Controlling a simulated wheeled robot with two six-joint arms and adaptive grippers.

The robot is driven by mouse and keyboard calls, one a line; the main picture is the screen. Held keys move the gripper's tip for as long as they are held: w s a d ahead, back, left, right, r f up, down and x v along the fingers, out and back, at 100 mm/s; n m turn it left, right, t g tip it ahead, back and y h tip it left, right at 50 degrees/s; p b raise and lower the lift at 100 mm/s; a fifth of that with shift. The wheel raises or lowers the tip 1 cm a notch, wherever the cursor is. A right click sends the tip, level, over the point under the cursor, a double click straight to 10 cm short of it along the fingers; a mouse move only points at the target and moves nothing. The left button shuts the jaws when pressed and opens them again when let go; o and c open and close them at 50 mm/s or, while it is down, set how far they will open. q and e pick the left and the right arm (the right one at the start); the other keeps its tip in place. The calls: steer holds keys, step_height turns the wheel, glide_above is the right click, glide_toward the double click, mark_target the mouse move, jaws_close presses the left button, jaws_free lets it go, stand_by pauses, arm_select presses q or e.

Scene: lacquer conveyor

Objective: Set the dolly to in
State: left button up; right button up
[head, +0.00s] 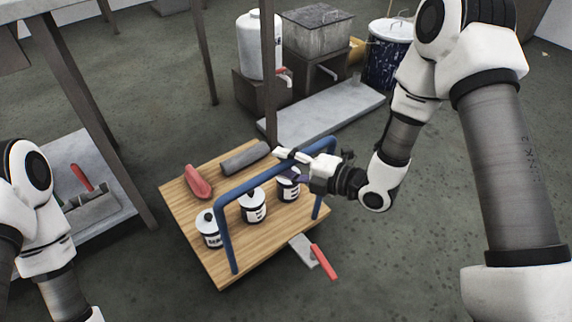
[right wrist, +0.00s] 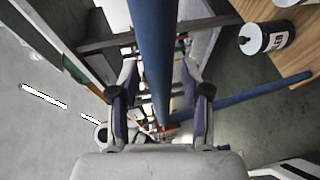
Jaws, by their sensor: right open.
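The dolly (head: 232,265) is a wooden-topped platform on the floor in the middle of the head view. It has a blue tube handle (head: 262,178) standing up over its deck. My right gripper (head: 288,165) is at the top bar of the handle, near its right end. In the right wrist view, the blue handle (right wrist: 153,45) runs between the two open fingers of my right gripper (right wrist: 160,75); I cannot tell whether they touch it. My left arm shows at the left edge of the head view, but its gripper is out of the picture.
White-and-black cans (head: 253,207), a red item (head: 198,183) and a grey roll (head: 246,158) lie on the dolly. A red-handled tool (head: 324,262) is by its front right edge. A pale platform (head: 332,115) lies behind. A table leg (head: 120,170) stands left.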

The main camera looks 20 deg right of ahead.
jaws_close()
steer(key=shift+w, duration=0.1)
